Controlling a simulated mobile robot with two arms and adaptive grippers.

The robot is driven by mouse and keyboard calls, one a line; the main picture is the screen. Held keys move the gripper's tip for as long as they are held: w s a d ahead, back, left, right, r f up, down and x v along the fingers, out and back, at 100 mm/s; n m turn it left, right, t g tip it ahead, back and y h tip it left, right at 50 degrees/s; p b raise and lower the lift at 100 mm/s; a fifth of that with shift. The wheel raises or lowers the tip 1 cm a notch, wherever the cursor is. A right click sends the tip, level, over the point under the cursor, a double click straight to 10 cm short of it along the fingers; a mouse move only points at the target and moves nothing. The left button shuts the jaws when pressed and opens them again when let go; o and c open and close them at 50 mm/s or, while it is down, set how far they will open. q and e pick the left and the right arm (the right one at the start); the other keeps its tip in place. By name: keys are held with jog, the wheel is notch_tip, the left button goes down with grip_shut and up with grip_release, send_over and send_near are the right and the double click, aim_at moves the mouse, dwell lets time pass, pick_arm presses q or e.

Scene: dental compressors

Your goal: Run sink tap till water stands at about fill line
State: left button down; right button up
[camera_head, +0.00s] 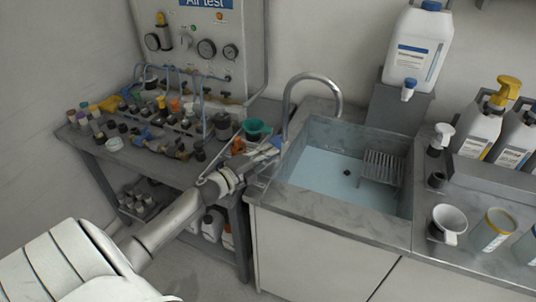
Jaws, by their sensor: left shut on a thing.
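The sink (337,239) is a grey metal basin right of centre, with a pale blue layer, which looks like standing water, over its floor. I cannot make out a fill line. The curved metal tap (287,95) rises at the sink's back left corner, its spout over the basin. No stream shows clearly below it. My left gripper (268,150) reaches in from the left to the sink's left edge and is shut on a small blue tap handle (277,143) beside the tap's base. The fingers partly hide the handle. My right gripper is out of view.
A ribbed grey rack (381,168) and a small dark round spot (347,173) show in the basin. A crowded workbench (160,165) stands left. A large white canister (418,45) stands behind the sink; bottles and a white cup (449,222) stand on the right counter.

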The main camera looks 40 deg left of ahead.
pick_arm(q)
jog(key=shift+f, duration=0.1)
jog(key=c, duration=1.5)
grip_release()
jog(key=s, duration=0.4)
jog(key=s+a, duration=0.1)
jog(key=s, duration=0.3)
jog(key=s+a, duration=0.1)
jog(key=s, duration=0.3)
